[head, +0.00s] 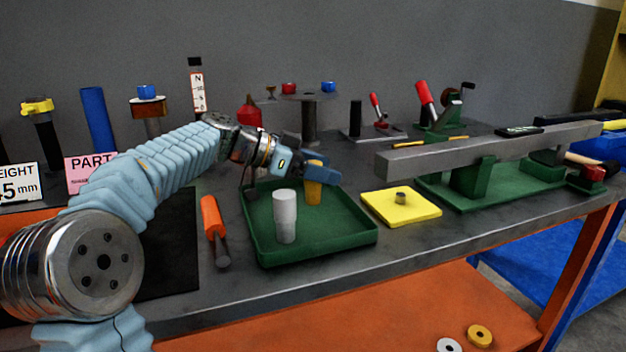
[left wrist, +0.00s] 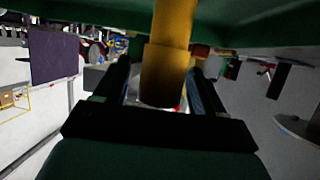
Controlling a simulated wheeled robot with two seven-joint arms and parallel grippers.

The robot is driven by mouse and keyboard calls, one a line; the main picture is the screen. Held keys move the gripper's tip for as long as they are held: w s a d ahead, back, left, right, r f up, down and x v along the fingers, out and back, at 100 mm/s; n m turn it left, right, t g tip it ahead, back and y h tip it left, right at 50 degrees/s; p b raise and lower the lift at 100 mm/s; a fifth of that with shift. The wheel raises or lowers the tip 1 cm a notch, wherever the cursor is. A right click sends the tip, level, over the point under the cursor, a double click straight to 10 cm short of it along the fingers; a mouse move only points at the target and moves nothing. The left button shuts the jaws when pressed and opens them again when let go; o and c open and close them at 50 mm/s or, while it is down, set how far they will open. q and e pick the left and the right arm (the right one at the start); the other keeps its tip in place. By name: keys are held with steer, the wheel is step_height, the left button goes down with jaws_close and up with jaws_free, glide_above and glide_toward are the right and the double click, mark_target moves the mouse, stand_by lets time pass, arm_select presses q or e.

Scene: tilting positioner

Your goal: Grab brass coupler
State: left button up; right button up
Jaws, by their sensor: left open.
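The brass coupler (head: 313,191) is a stepped, yellow-brown cylinder standing upright in the green tray (head: 318,257). My left gripper (head: 322,175) is at its upper part, in front of and beside it in the head view. In the left wrist view the brass coupler (left wrist: 165,68) stands between the two dark fingers of my left gripper (left wrist: 163,88), with the fingers open on either side. Whether a finger touches it cannot be told. My right gripper is not in view.
A pale grey stepped cylinder (head: 285,216) stands in the tray, left of the coupler. An orange-handled screwdriver (head: 212,228) lies left of the tray. A yellow plate (head: 401,207) with a small metal ring lies to the right. A long grey beam (head: 480,150) is further right.

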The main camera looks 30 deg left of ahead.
arm_select(q)
steer(key=c, duration=1.2)
steer(key=shift+o, duration=0.2)
steer(key=shift+r, duration=0.1)
